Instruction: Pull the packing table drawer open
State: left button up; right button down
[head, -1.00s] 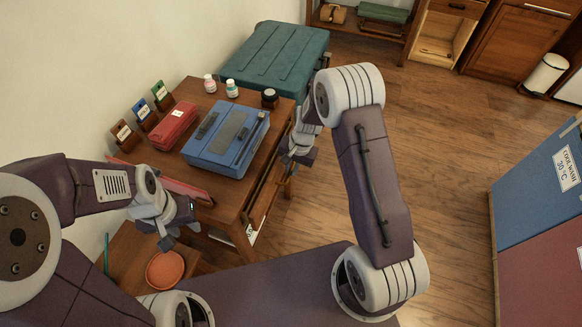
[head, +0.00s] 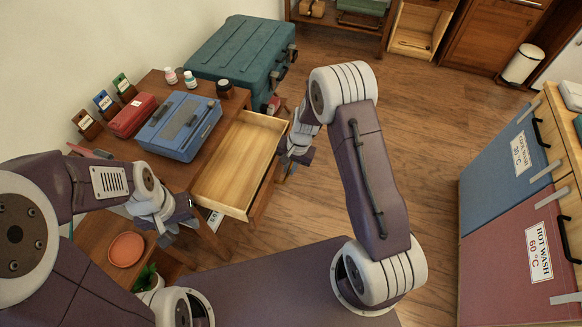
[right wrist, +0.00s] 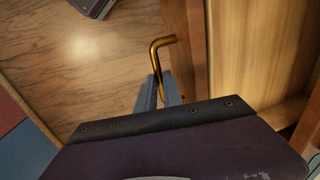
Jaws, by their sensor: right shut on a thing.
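The packing table (head: 190,88) stands left of centre in the head view. Its pale wooden drawer (head: 238,165) is pulled well out toward the right, and its visible inside looks empty. My right gripper (head: 288,160) is at the drawer's front. In the right wrist view, its fingers (right wrist: 158,95) are shut on a bent brass handle (right wrist: 160,48) beside the drawer front (right wrist: 185,45); the drawer's inside (right wrist: 255,50) shows to the right. My left gripper (head: 179,232) is open and empty, near the table's front edge and apart from the drawer.
A blue case (head: 180,128), a red box (head: 131,115), small bottles (head: 190,79) and card holders (head: 105,103) sit on the table. A teal trunk (head: 235,55) stands behind. An orange dish (head: 126,248) is at lower left. Laundry bins (head: 510,205) stand right; the floor between is open.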

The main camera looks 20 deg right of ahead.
jog(key=c, duration=1.5)
grip_release()
jog(key=r, duration=0.3)
jog(key=d+r+p, duration=0.1)
jog(key=r, duration=0.2)
jog(key=s+r+p, duration=0.1)
jog(key=r, duration=0.2)
jog(key=shift+d, duration=0.2)
